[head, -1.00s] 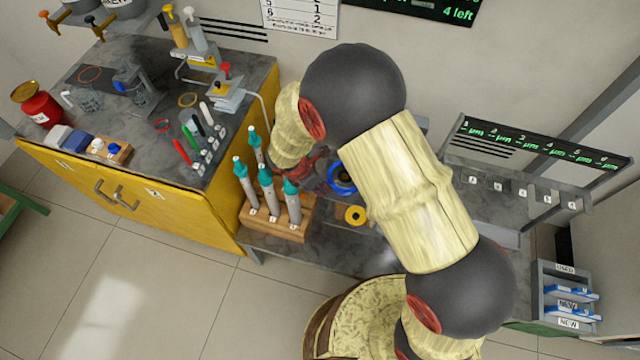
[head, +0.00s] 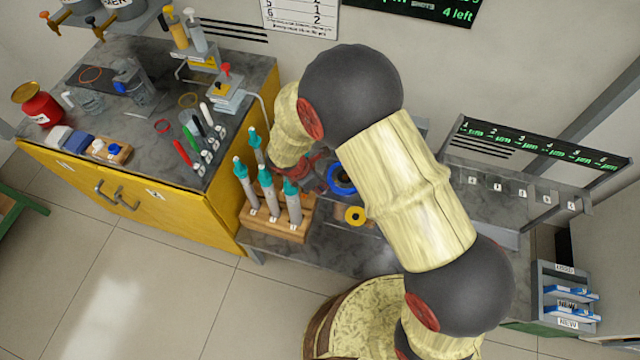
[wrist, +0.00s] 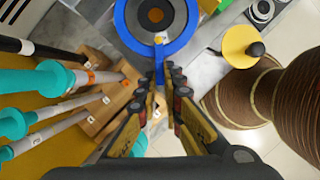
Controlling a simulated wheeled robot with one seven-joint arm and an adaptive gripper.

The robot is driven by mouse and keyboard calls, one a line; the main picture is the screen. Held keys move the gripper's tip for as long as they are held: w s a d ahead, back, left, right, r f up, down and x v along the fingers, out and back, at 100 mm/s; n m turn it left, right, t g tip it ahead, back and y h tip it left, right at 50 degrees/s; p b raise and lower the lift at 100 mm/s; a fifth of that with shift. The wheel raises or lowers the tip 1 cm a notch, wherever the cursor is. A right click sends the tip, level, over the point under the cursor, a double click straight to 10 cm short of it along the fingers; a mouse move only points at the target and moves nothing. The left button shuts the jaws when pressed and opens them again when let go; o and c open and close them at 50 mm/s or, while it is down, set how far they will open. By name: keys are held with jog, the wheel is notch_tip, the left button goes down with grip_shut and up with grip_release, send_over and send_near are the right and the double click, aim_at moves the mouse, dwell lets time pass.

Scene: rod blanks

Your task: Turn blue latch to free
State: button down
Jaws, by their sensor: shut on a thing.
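The blue latch shows as a blue ring (wrist: 127,28) around a dark round centre at the top of the wrist view. It also shows in the head view (head: 343,181), partly hidden by my arm. My gripper (wrist: 164,76) is closed on this lever at the ring's near edge; the exact contact is partly hidden by the fingers. In the head view my gripper (head: 316,172) is small and dark, just left of the ring.
A wooden rack (head: 280,222) with several teal-tipped tools stands close left of my gripper. A yellow disc with a dark knob (wrist: 243,47) lies to the right in the wrist view. A yellow cabinet (head: 130,205) stands further left.

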jog(key=m+p, duration=0.1)
jog(key=m+g+p, duration=0.1)
jog(key=m, duration=0.2)
jog(key=shift+w+a+r+g+h+p, duration=0.1)
jog(key=shift+w+g+h+p, duration=0.2)
jog(key=shift+w+g+p, duration=0.1)
jog(key=m, duration=0.2)
jog(key=m+g+p, duration=0.1)
jog(key=m, duration=0.2)
jog(key=shift+w+m+g+p, duration=0.3)
jog(key=shift+g+p, duration=0.05)
jog(key=shift+g, duration=0.05)
jog(key=c, duration=1.9)
grip_release()
jog(key=v, duration=1.1)
jog(key=shift+w+r, duration=0.15)
jog(key=shift+r, duration=0.3)
